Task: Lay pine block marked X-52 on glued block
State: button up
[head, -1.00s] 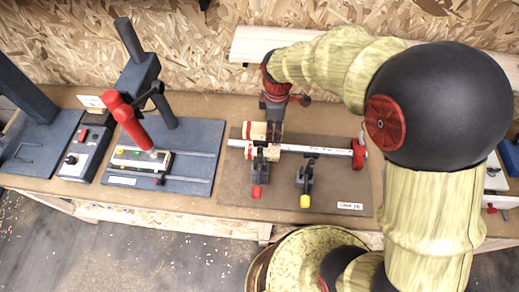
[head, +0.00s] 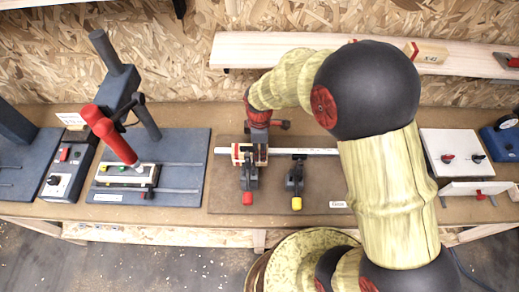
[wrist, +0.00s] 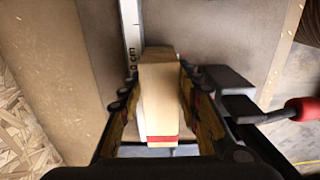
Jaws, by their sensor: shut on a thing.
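My gripper (wrist: 160,95) is shut on a pale pine block (wrist: 158,90) with a red stripe at its lower end in the wrist view; no marking is readable on it. In the head view, my gripper (head: 258,142) is down at the left toggle clamp on the fixture board. Pale wood with red edges (head: 241,152) shows right beside the gripper there. I cannot tell the held block from the glued block, or whether they touch. A block on the back shelf (head: 426,52) carries a label that looks like X-42.
A white ruler rail (head: 310,151) crosses the board. A red-handled clamp (head: 247,185) and a yellow-handled clamp (head: 296,187) stand in front. A press with a red handle (head: 110,132) is left; a white switch panel (head: 453,154) is right.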

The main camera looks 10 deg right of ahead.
jog(key=shift+f, duration=0.15)
jog(key=o, duration=1.1)
jog(key=shift+o, duration=0.7)
jog(key=s+d+r+m+t, duration=0.1)
jog(key=s+d+r+m, duration=0.1)
jog(key=r, duration=0.6)
jog(key=s+d+r+m+t+p, duration=0.1)
jog(key=s+r+m, duration=0.1)
jog(key=r, duration=0.6)
jog(key=s+d+r+m, duration=0.2)
jog(key=r+m, duration=0.1)
jog(key=r, duration=0.6)
jog(key=s+d+r+m+t, duration=0.1)
jog(key=s+d+r+m, duration=0.1)
jog(key=s, duration=0.4)
jog(key=s+d+r+m+t, duration=0.2)
jog(key=s+r+m, duration=0.2)
jog(key=s+m, duration=0.2)
jog(key=shift+s+d+m+t, duration=0.25)
jog(key=shift+d+m+t, duration=0.05)
jog(key=shift+d+m, duration=0.1)
